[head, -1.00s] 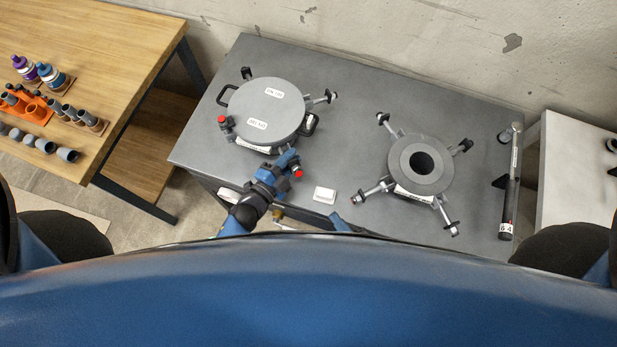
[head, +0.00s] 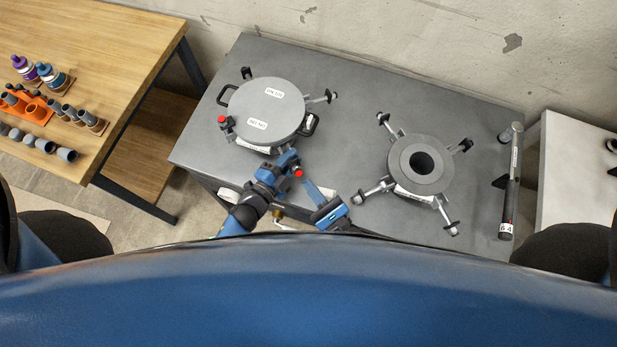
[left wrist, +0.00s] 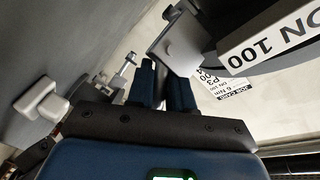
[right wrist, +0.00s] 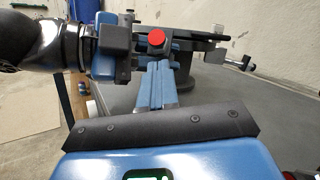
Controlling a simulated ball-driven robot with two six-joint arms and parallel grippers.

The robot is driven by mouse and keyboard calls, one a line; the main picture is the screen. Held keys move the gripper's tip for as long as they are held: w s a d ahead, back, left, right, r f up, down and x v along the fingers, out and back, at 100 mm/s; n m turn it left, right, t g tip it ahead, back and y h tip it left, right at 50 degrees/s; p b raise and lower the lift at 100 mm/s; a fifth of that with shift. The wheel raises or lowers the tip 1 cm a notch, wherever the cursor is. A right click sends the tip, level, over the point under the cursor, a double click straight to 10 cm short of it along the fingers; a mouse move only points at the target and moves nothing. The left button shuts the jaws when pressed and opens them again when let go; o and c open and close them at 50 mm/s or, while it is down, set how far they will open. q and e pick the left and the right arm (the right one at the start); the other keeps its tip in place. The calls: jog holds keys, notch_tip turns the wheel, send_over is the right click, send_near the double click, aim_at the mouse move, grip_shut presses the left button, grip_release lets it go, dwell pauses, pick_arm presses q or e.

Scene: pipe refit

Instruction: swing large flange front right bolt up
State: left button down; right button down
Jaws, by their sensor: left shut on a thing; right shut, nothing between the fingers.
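The large flange lies under a grey round lid (head: 266,110) on the left of the grey table. My left gripper (head: 287,160) is shut at its front right edge. The red-ended front right bolt (head: 299,173) shows beside those jaws; the red end also shows in the right wrist view (right wrist: 156,38). The jaws hide most of the bolt, so its tilt is unclear. In the left wrist view the fingers (left wrist: 163,85) are close to a grey lug (left wrist: 182,45). My right gripper (head: 309,185) is shut and empty, just to the right of the left one.
A smaller flange (head: 437,177) with several bolts swung outward stands to the right on the grey table (head: 350,90). A dark torque wrench (head: 511,185) lies at the right edge. A wooden table (head: 105,45) with pipe parts is at the left.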

pick_arm(q)
jog(key=shift+w, duration=0.1)
pick_arm(e)
jog(key=shift+w+a+r, duration=0.25)
jog(key=shift+a+r, duration=0.2)
jog(key=shift+r, duration=0.35)
jog(key=shift+w+a+r, duration=0.2)
jog(key=shift+a+r, duration=0.1)
jog(key=shift+r, duration=0.45)
pick_arm(q)
jog(key=c, duration=1.1)
grip_release()
pick_arm(e)
jog(key=shift+f, duration=0.1)
